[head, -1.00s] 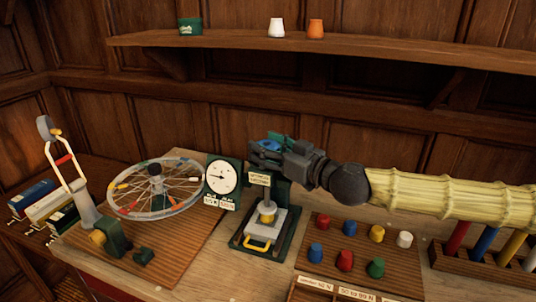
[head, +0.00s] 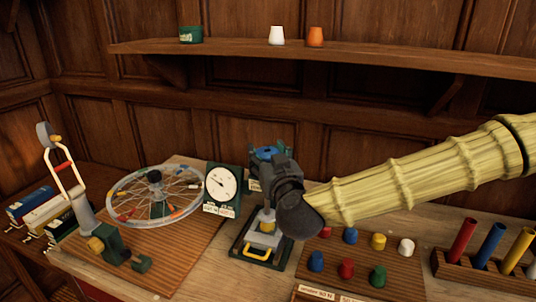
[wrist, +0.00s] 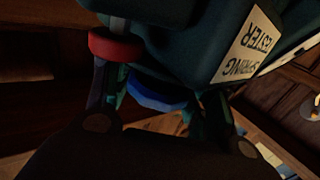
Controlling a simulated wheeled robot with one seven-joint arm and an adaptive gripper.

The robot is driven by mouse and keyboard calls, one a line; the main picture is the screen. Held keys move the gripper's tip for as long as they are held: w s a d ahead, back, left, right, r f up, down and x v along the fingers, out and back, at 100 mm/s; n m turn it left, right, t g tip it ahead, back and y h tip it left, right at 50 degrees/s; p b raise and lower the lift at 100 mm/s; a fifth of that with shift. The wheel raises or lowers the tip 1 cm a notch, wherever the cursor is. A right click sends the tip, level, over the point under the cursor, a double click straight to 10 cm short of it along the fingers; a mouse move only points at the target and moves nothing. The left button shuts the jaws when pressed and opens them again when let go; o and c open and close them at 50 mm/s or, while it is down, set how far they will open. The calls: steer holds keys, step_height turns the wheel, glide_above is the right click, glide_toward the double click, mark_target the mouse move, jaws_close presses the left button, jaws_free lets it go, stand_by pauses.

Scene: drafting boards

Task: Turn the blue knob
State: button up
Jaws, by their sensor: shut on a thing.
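The blue knob (head: 265,152) sits at the top of the dark green spring tester (head: 238,250), partly hidden behind my gripper (head: 277,165). In the wrist view the blue knob (wrist: 155,97) shows as a blue disc between the two fingers of my gripper (wrist: 160,100), which is shut on it. The contact points are dark and hard to make out. The tester's label (wrist: 248,48) shows in the wrist view. Its round white dial (head: 221,184) stands to the left in the head view, with the needle slanted. My wrist hides part of the tester's column.
A spoked wheel (head: 130,205) on a wooden board is left of the dial. Red, blue, yellow, white and green pegs (head: 378,242) stand on a board at right. A rack of coloured rods (head: 488,243) is further right. A red disc (wrist: 115,45) shows in the wrist view.

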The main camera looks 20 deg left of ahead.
steer(key=m+t+h, duration=0.1)
steer(key=m+h, duration=0.1)
steer(key=h, duration=0.2)
steer(key=m+t+h+p, duration=0.1)
steer(key=m+h, duration=0.2)
steer(key=shift+a+r+t+h, duration=0.1)
steer(key=shift+r+t+h, duration=0.05)
steer(key=shift+t+h, duration=0.25)
steer(key=shift+m+h+p, duration=0.65)
steer(key=shift+m+h, duration=1.15)
steer(key=shift+h, duration=0.8)
steer(key=shift+m+g+h, duration=0.3)
steer(key=shift+h, duration=0.2)
steer(key=o, duration=1)
steer(key=shift+w, duration=0.1)
steer(key=shift+f+y, duration=0.2)
steer(key=shift+y, duration=0.1)
